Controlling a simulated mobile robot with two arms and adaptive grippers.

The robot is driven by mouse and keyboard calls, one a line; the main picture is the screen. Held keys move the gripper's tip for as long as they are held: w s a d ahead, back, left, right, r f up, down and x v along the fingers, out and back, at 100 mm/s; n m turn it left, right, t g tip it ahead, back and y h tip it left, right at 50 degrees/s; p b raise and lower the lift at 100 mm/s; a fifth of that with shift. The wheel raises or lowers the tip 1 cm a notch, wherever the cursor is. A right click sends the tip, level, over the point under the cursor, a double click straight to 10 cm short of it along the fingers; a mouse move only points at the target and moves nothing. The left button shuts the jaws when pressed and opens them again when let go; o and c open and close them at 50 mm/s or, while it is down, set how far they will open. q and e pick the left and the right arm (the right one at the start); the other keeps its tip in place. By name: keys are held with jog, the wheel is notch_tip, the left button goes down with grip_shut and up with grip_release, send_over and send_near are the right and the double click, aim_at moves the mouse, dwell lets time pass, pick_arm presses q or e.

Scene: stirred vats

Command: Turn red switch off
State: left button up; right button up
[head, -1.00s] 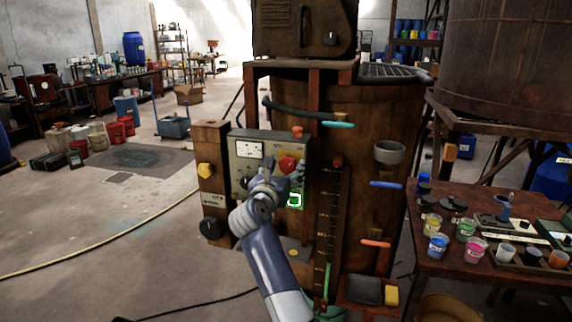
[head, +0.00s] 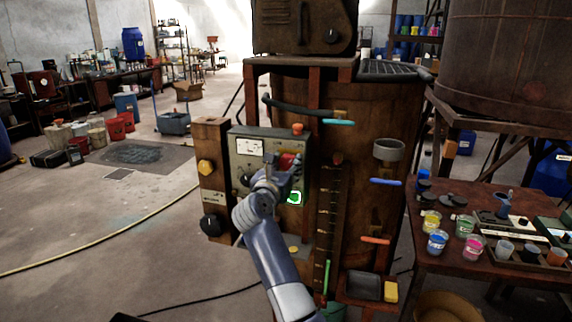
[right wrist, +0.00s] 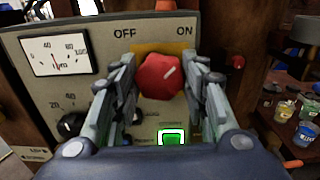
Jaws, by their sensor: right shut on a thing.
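The red switch (head: 287,160) is a rotary knob on the front of a grey control panel (head: 241,166). In the right wrist view the red knob (right wrist: 161,77) sits below the printed words OFF and ON. Its white mark points up and right, toward ON. My right gripper (head: 284,172) is shut on the knob, with one finger on each side of it in the right wrist view (right wrist: 160,84). In the head view the gripper partly hides the knob. A green square light (right wrist: 172,138) is lit below the knob. My left gripper is not in view.
The panel also carries a white dial gauge (head: 249,147), and an orange-red button (head: 297,129) sits on its top edge. A wooden post with a yellow knob (head: 206,167) stands just left. A table with paint cups (head: 437,243) is at right. Open floor lies at left.

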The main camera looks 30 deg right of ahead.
jog(key=shift+r+n+p, duration=0.1)
jog(key=shift+n+p, duration=0.4)
jog(key=shift+p, duration=0.1)
jog(key=n+p, duration=1.2)
jog(key=p, duration=0.2)
jog(key=shift+a+p, duration=0.15)
jog(key=shift+p, duration=0.25)
jog(key=shift+f+n+p, duration=0.15)
jog(key=shift+n+p, duration=0.8)
jog(key=shift+n, duration=0.2)
jog(key=shift+f+n+p, duration=0.15)
jog(key=shift+n+p, duration=0.8)
jog(key=shift+n, duration=0.2)
jog(key=o, duration=1.1)
jog(key=shift+c, duration=0.2)
jog(key=shift+w, duration=0.1)
